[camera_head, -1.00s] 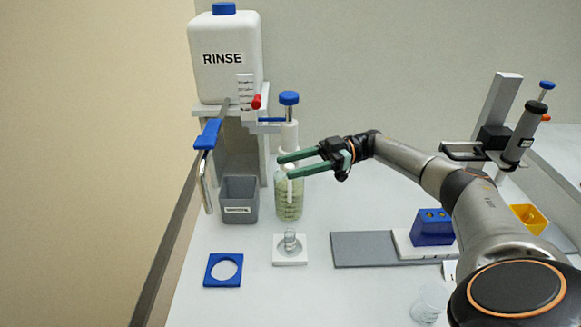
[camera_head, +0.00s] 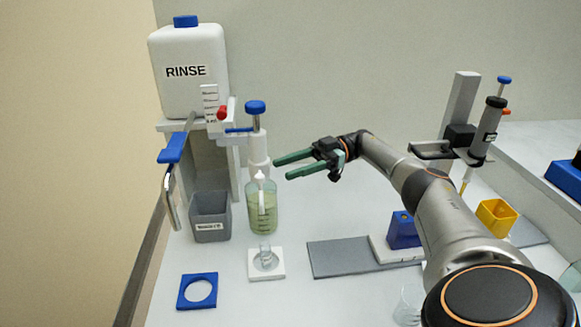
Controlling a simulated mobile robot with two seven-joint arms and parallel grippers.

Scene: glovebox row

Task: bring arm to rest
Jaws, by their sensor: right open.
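My right gripper (camera_head: 300,165) has green fingers that are spread apart with nothing between them. The fingertips point left toward the bottle's neck; in this view I cannot tell the exact gap. My right arm reaches in from the lower right and covers part of the bench. My left gripper is not in view.
A white RINSE tank (camera_head: 190,75) stands on a shelf above a grey bin (camera_head: 210,217). A small glass vessel sits on a white holder (camera_head: 266,263). A blue ring plate (camera_head: 197,291), grey mat (camera_head: 340,260), blue block (camera_head: 403,231), yellow container (camera_head: 496,217) and pipette stand (camera_head: 459,105) are nearby.

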